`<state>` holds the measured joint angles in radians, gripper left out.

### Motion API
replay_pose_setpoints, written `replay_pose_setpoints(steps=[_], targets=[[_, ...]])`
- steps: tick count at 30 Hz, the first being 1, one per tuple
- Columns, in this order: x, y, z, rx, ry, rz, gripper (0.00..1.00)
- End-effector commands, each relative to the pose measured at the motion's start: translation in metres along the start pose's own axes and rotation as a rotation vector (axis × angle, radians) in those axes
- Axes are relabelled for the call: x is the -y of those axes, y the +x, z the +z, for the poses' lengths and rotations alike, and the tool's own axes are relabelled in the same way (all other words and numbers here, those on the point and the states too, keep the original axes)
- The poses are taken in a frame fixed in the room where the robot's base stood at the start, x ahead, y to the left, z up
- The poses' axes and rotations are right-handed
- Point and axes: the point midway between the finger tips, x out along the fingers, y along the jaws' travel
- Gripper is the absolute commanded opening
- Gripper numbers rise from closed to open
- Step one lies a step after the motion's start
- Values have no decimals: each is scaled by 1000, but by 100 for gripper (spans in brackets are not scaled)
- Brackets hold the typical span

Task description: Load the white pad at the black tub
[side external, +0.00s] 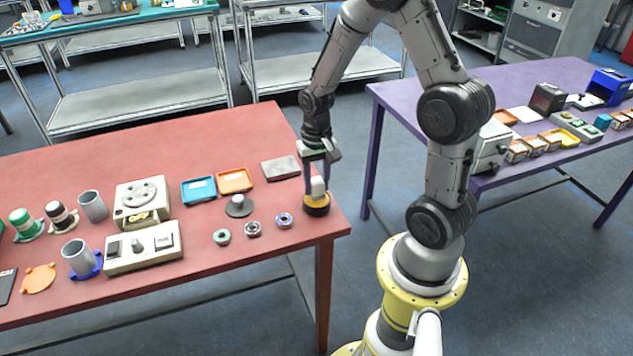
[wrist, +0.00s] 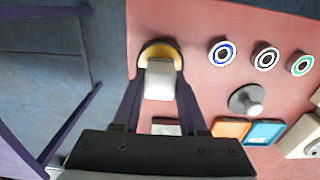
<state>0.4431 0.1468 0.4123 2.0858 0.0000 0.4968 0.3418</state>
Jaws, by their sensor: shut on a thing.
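The white pad (side external: 318,186), a small white block, is held between the fingers of my gripper (side external: 317,182), which point down at the right end of the red table. The pad also shows between the fingers in the wrist view (wrist: 164,80). The black tub (side external: 317,210), round with a yellow inner face, stands directly below the pad near the table corner. In the wrist view the tub (wrist: 147,46) is partly covered by the pad. I cannot tell whether the pad touches the tub's inside.
Several ring-shaped parts (side external: 284,220) lie left of the tub. A grey knobbed disc (side external: 239,206), an orange tray (side external: 235,181), a blue tray (side external: 198,191) and a grey plate (side external: 280,168) are close by. The table's right edge is just beyond the tub. A purple table (side external: 420,92) stands behind.

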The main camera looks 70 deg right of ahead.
Motion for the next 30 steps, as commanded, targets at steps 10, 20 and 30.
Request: replay_pose_setpoints(steps=[10, 20, 30], targets=[[0, 0, 0, 0, 0, 0, 0], [0, 4, 0, 1, 0, 0, 0], [0, 7, 0, 0, 0, 0, 0]])
